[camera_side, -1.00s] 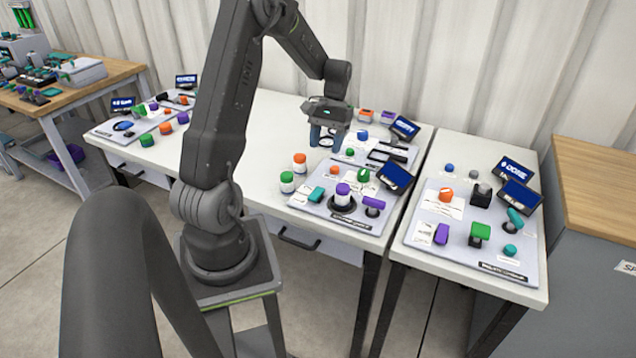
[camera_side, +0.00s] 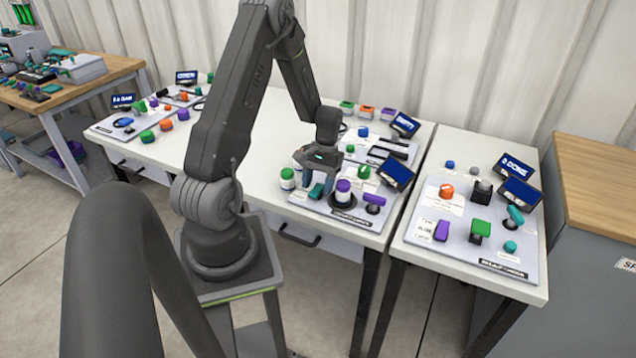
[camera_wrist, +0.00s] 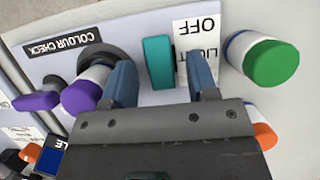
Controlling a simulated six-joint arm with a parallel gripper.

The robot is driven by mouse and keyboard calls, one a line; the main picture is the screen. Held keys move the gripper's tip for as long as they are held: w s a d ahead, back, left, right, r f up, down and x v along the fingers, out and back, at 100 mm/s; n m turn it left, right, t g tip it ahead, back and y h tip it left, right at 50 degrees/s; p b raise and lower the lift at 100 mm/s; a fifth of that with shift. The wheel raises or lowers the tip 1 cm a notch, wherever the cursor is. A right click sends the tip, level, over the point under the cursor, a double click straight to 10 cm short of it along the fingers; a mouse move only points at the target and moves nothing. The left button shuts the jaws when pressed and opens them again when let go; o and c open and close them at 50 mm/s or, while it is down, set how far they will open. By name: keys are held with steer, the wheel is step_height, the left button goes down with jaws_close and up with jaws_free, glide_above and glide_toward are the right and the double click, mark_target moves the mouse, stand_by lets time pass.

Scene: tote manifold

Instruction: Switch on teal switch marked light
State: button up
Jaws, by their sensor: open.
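The teal switch (camera_wrist: 158,62) stands on a light grey panel marked "COLOUR CHECK" (camera_wrist: 62,44). A white label (camera_wrist: 197,38) beside it reads "OFF" and a partly covered "LIGHT", upside down in the wrist view. In the side view the teal switch (camera_side: 317,191) is at the panel's left front. My gripper (camera_wrist: 160,80) is open, with one blue finger on each side of the switch. The fingers seem apart from the switch, but I cannot tell their exact height. In the side view my gripper (camera_side: 321,178) is low over the panel, close to the switch.
A green-topped white jar (camera_wrist: 268,60) stands close to the right finger in the wrist view. A purple-topped white cylinder (camera_wrist: 84,95) is close to the left finger, with a purple knob (camera_wrist: 38,101) beyond. A screen (camera_side: 398,174) stands behind the panel.

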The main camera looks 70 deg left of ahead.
steer(key=shift+c, duration=0.4)
steer(key=c, duration=0.8)
steer(key=shift+w+a+f+g+h, duration=0.1)
steer(key=shift+w+a+g+h, duration=0.1)
steer(key=shift+g+h, duration=0.7)
steer(key=shift+c, duration=0.2)
steer(key=o, duration=0.9)
steer(key=v, duration=1.4)
